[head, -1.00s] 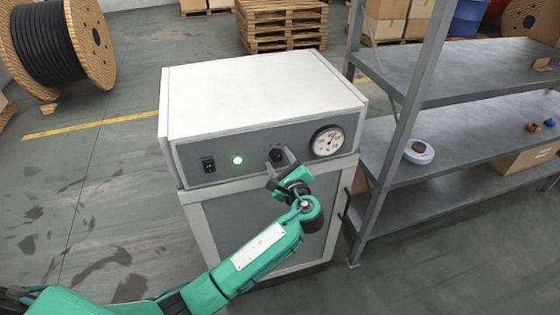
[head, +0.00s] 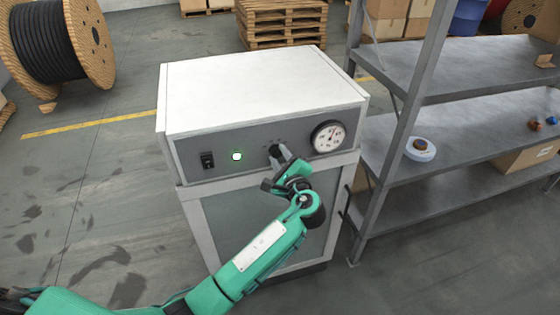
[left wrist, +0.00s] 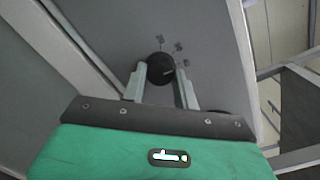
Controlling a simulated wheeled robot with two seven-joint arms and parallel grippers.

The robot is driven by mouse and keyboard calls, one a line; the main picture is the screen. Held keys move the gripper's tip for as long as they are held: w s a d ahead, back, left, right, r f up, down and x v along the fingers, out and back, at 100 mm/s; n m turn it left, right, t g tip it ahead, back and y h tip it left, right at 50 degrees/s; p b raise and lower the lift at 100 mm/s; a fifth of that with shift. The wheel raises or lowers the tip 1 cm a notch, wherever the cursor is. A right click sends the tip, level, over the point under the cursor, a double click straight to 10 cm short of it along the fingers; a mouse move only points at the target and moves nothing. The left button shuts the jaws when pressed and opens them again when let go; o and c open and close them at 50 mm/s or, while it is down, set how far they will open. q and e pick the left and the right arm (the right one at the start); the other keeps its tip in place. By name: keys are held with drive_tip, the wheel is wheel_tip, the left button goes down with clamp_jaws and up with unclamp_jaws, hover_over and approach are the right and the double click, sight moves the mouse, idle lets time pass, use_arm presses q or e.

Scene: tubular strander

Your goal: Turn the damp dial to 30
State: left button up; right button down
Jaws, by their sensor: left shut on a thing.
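The dial is a black round knob (left wrist: 160,68) on the grey front panel (head: 195,150) of a white-topped cabinet. Small marks are printed around it in the left wrist view, too blurred to read surely. My right gripper is not in view.
A lit green lamp (head: 237,156) and a black rocker switch (head: 208,160) are left of the dial on the panel. A grey metal shelf (head: 430,155) stands close at the cabinet's right.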

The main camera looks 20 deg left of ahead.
use_arm(q)
drive_tip(key=n+b, duration=0.3)
drive_tip(key=n, duration=0.1)
drive_tip(key=shift+f, duration=0.1)
drive_tip(key=shift+n+b, duration=0.3)
drive_tip(key=shift+n, duration=0.3)
drive_tip(key=o, duration=1)
drive_tip(key=shift+c, duration=0.2)
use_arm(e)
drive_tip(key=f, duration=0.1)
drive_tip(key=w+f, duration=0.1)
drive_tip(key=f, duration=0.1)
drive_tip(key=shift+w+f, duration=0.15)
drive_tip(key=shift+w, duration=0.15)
